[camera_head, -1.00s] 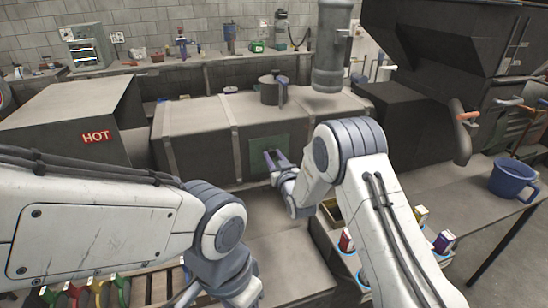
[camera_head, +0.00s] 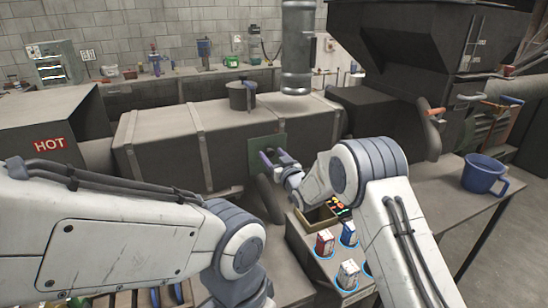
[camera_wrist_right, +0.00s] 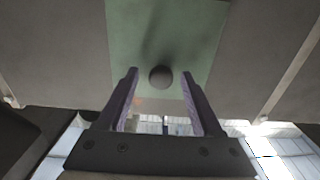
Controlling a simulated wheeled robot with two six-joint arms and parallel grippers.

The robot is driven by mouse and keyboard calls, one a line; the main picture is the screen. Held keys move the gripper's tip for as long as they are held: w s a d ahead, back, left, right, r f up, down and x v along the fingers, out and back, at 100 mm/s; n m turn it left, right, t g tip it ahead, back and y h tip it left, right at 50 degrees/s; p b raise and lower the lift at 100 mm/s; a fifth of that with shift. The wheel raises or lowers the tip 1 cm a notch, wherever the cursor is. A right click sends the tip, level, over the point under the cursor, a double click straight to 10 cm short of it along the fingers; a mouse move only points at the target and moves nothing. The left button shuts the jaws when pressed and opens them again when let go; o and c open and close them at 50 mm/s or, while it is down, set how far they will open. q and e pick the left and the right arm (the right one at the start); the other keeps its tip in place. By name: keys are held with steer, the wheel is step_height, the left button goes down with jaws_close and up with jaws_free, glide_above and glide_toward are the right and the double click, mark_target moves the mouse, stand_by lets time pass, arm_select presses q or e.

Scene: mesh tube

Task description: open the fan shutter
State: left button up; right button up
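A flat green plate (camera_head: 265,146), which looks like the fan shutter, sits on the front face of the long grey duct (camera_head: 165,165), right of a raised strap. My right gripper (camera_head: 278,160) is in front of it. In the right wrist view the green plate (camera_wrist_right: 165,30) carries a round dark knob (camera_wrist_right: 160,76). The open fingers of my right gripper (camera_wrist_right: 163,82) stand on either side of the knob with visible gaps. Contact cannot be told. My left arm reaches in from the left; its gripper is out of view below.
A lidded pot (camera_head: 241,96) stands on the duct. A box marked HOT (camera_head: 50,143) is at left. Below my right arm are small cartons (camera_head: 325,243) on a bench. A blue mug (camera_head: 484,174) stands on the right table. A vertical pipe (camera_head: 297,50) hangs above the duct.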

steer(key=shift+s, duration=0.1)
steer(key=shift+s+d, duration=0.15)
steer(key=shift+s, duration=0.15)
steer(key=b+v, duration=0.3)
steer(key=v, duration=0.6)
steer(key=shift+s+d, duration=0.2)
steer(key=shift+s, duration=0.05)
steer(key=s+a+f+g+h, duration=0.15)
steer(key=s+g, duration=0.25)
steer(key=s, duration=0.6)
steer(key=s+f+g+h, duration=0.2)
steer(key=s+g+h, duration=0.15)
steer(key=s, duration=0.55)
steer(key=s+d+n+g+h, duration=0.1)
steer(key=s+d+g, duration=0.2)
steer(key=s, duration=0.9)
steer(key=s+d+f+n+g+h, duration=0.1)
steer(key=s+d+g, duration=0.3)
steer(key=s, duration=0.8)
steer(key=shift+s+d+f+g, duration=0.15)
steer(key=shift+s+d+g, duration=0.05)
steer(key=shift+g, duration=0.55)
